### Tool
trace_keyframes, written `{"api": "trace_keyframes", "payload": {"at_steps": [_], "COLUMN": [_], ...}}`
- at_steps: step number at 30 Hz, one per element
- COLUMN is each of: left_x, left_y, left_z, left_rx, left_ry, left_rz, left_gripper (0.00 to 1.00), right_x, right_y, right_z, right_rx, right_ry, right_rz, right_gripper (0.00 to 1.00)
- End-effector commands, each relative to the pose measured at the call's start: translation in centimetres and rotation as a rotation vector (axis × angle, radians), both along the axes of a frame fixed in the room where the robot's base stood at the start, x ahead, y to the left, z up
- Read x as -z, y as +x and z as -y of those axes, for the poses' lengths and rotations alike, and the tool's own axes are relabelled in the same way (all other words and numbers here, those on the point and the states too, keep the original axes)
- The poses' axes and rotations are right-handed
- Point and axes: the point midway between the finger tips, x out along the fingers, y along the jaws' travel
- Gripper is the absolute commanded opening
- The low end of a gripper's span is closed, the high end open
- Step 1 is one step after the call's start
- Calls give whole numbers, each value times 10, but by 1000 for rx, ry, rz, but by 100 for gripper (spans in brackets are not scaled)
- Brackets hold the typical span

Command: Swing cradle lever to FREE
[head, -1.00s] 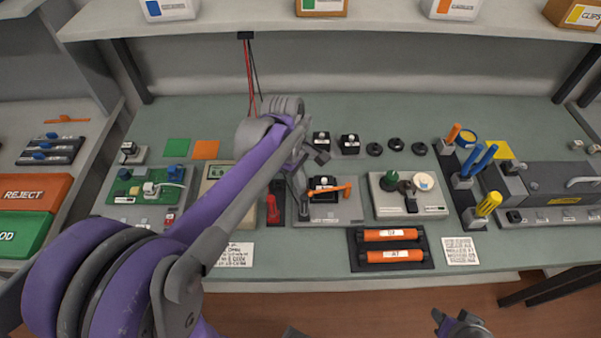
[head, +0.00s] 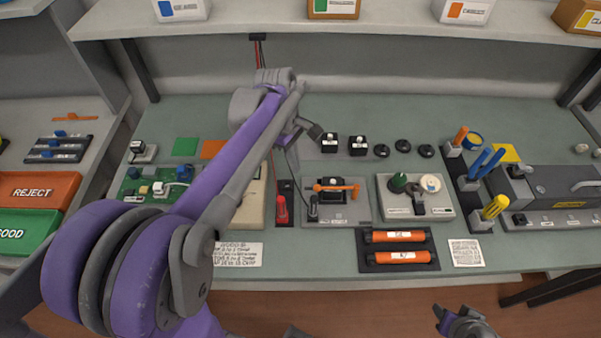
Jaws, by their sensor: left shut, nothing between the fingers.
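The orange cradle lever (head: 337,187) lies roughly crosswise over the dark cradle block on a small grey panel (head: 350,215). The panel's lettering is too small to read. My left gripper (head: 293,164) is shut and empty, just behind and left of the lever and apart from it. My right gripper (head: 442,315) shows only at the bottom edge, in front of the bench. I cannot tell whether it is open.
A red handle (head: 281,208) and a dark upright handle (head: 313,207) stand left of the lever. Two black blocks with white knobs (head: 329,143) stand behind. A tray of orange cartridges (head: 366,262) lies in front.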

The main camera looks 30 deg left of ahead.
Motion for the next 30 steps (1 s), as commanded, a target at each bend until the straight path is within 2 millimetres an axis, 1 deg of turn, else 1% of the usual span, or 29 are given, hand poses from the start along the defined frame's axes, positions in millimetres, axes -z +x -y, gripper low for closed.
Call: {"api": "trace_keyframes", "payload": {"at_steps": [1, 6, 9, 13, 20, 23, 26, 29, 30], "left_x": [-12, -46, -60, -71, -74, -72, -65, -50, -42], "left_y": [0, 0, 0, 0, 0, -4, -16, -38, -48], "left_z": [-2, -9, -11, -13, -14, -9, 6, 27, 37], "left_rx": [-2, 0, -1, -1, 1, 41, 173, 403, 513], "left_ry": [0, 0, 0, 0, 1, 9, 42, 104, 135], "left_rz": [0, -1, -1, -1, -1, 17, 72, 164, 206], "left_gripper": [0, 0, 0, 0, 0, 0, 0, 0, 0], "right_x": [0, -2, -3, -4, -4, -4, -4, -4, -4], "right_y": [0, 1, 1, 1, 1, 1, 1, 1, 1], "right_z": [0, 0, 0, 0, 0, 0, 0, 0, 0], "right_rx": [0, 0, 0, 0, 0, 0, 0, 0, 0], "right_ry": [0, 0, 0, 0, 0, 0, 0, 0, 0], "right_rz": [0, 1, 2, 2, 2, 2, 2, 2, 2], "right_gripper": [42, 42, 42, 42, 42, 42, 42, 42, 42]}}
